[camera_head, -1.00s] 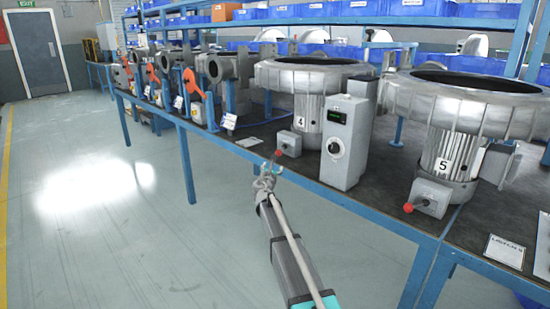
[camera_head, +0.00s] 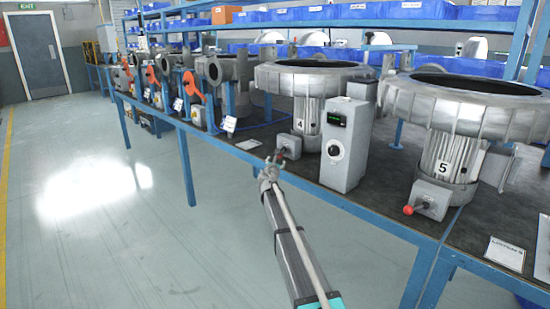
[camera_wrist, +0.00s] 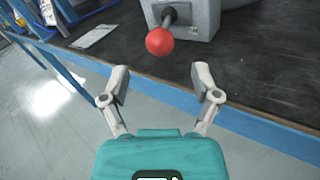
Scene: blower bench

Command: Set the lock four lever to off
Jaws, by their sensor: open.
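The lock four lever (camera_wrist: 160,41) is a red ball on a short dark stem that sticks out of a small grey box (camera_wrist: 199,20). In the head view that box (camera_head: 288,146) sits at the bench edge below the motor marked 4 (camera_head: 308,118). My gripper (camera_wrist: 160,82) is open and empty, its two fingers apart just short of the red ball, which shows beyond and between them in the wrist view. In the head view my gripper (camera_head: 270,165) is right beside the box and largely covers the ball.
A grey control box (camera_head: 346,145) with a dial stands right of motor 4. Another blower marked 5 (camera_head: 441,165) has its own red-knobbed lever (camera_head: 408,210). A label card (camera_wrist: 94,37) lies on the bench. The blue bench edge (camera_wrist: 245,120) runs under my fingers.

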